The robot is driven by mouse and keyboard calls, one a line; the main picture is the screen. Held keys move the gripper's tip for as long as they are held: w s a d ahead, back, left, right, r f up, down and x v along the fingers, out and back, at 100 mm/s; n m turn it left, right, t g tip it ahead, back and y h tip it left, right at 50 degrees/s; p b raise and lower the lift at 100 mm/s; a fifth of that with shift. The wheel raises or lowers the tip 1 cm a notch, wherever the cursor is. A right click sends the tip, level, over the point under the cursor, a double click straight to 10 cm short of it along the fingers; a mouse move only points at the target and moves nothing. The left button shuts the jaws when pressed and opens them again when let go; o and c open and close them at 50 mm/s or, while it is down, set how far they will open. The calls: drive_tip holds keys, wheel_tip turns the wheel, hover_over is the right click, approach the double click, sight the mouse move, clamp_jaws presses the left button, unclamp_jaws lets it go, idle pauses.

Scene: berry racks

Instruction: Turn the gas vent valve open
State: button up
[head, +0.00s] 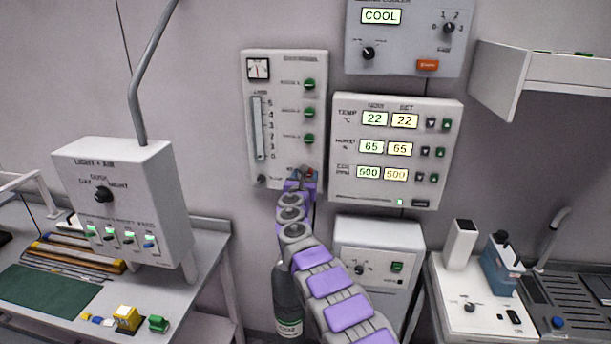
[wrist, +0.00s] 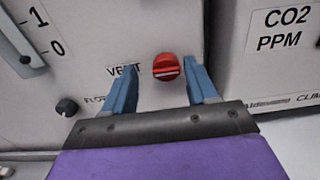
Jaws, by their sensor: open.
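Whether the fingertips reach the panel face is unclear. In the head view my gripper (head: 304,176) is at the panel's lower right and mostly hides the knob.
A small dark flow knob (wrist: 67,107) is to the left of the valve. The climate panel (head: 396,150) stands close on the right. Several green knobs run up the gas panel above. A dark gas cylinder (head: 287,290) and a white box (head: 380,250) are below.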

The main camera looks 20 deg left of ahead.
drive_tip(key=shift+w+d+r, duration=0.1)
drive_tip(key=shift+w+d, duration=0.25)
drive_tip(key=shift+w, duration=0.05)
drive_tip(key=shift+a, duration=0.2)
drive_tip(key=shift+c, duration=0.3)
drive_tip(key=shift+c, duration=0.8)
drive_tip(key=c, duration=0.8)
